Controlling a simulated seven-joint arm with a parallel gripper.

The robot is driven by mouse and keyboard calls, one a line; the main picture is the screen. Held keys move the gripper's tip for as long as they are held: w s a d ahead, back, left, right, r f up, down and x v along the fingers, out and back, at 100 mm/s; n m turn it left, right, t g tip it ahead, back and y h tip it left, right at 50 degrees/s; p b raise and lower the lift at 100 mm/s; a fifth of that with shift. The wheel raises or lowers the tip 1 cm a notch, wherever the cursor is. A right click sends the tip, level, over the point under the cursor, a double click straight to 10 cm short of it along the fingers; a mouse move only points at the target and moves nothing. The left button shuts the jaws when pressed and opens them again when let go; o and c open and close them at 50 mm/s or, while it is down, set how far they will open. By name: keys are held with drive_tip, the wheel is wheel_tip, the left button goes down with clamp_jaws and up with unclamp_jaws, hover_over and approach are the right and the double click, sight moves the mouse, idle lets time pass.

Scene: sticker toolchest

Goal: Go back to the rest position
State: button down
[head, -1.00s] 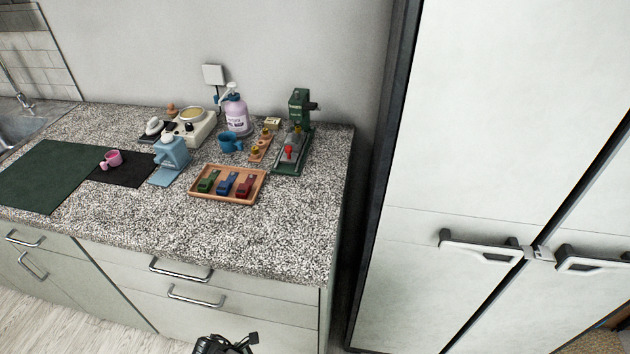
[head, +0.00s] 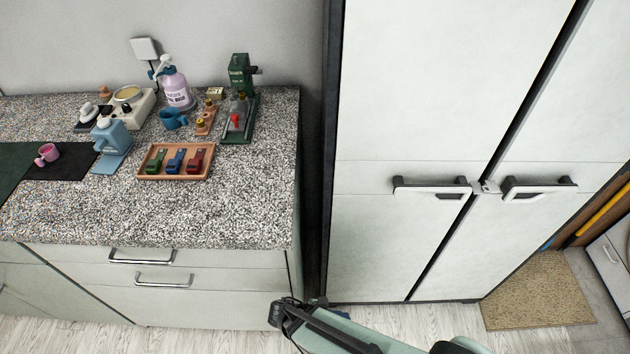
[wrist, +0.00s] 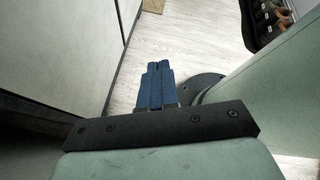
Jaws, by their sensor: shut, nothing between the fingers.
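My gripper shows in the wrist view (wrist: 154,72), its two blue fingers closed together with nothing between them. It hangs over the pale wood floor (wrist: 190,40), apart from any object. In the head view my arm's end (head: 285,312) is at the bottom middle, in front of the counter's right end and low beside the tall cabinet. The fingertips are hard to make out there.
The speckled counter (head: 230,210) carries a wooden tray (head: 144,172) with coloured pieces, a blue mug (head: 174,120), a pump bottle (head: 177,92) and a green machine (head: 240,75). The tall white cabinet (head: 400,110) has handles sticking out. A mat (head: 538,290) lies at right.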

drive_tip(key=d+f+m+g+y, duration=0.2)
drive_tip(key=d+m+g, duration=0.2)
drive_tip(key=d+m, duration=0.4)
drive_tip(key=s+f+m+g+y, duration=0.2)
drive_tip(key=s+m+y, duration=0.1)
drive_tip(key=m+y, duration=0.2)
drive_tip(key=s+d+f+m+g+y, duration=0.1)
drive_tip(key=s+m+y, duration=0.3)
drive_tip(key=m, duration=0.6)
drive_tip(key=shift+s+f+g+y, duration=0.15)
drive_tip(key=shift+f+g+y, duration=0.35)
drive_tip(key=shift+f, duration=0.15)
